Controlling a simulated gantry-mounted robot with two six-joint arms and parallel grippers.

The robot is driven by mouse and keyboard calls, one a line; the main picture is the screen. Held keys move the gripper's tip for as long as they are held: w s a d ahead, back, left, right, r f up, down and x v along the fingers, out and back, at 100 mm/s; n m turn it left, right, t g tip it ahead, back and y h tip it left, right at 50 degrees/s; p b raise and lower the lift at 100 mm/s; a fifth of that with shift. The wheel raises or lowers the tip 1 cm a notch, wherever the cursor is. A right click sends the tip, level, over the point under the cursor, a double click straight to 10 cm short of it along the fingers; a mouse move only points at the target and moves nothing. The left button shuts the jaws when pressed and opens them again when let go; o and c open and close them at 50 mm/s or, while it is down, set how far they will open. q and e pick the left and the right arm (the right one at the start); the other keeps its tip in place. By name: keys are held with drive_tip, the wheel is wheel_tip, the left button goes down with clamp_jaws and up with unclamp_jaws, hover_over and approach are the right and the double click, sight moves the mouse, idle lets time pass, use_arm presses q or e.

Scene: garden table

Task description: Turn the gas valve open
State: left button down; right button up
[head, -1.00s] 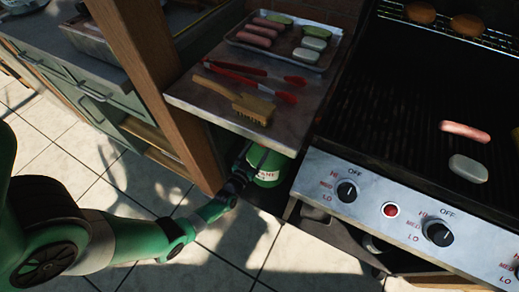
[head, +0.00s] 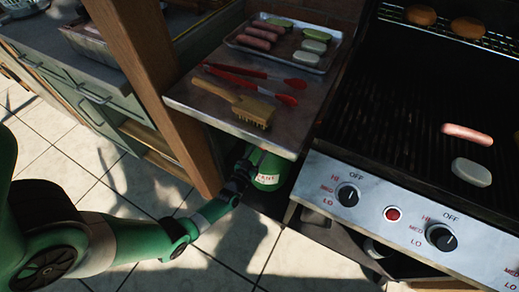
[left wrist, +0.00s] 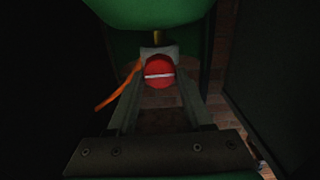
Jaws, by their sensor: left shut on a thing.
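The gas valve's red knob (left wrist: 160,72) with a white line across it shows in the left wrist view, below the green gas bottle (left wrist: 150,12). The white line lies nearly level. My left gripper (left wrist: 158,88) is shut on the knob, one finger on each side. In the head view the green gas bottle (head: 268,170) stands under the side shelf, and my left arm reaches in beside it. The valve and my left fingertips are hidden there. My right gripper is not in view.
The side shelf (head: 195,95) above holds a brush (head: 240,100), red tongs (head: 255,80) and a food tray (head: 318,68). A wooden post (head: 150,90) stands close to my left arm. The grill front (head: 320,185) with burner knobs is at the right.

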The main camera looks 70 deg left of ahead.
use_arm(q)
drive_tip(key=shift+n, duration=0.4)
drive_tip(key=n, duration=0.8)
drive_tip(key=shift+s+a+f, duration=0.1)
drive_tip(key=shift+a, duration=0.05)
drive_tip(key=n, duration=0.4)
drive_tip(key=shift+n, duration=0.3)
drive_tip(key=shift+f+n, duration=0.15)
drive_tip(key=shift+n, duration=2.05)
drive_tip(key=shift+c, duration=1.6)
unclamp_jaws()
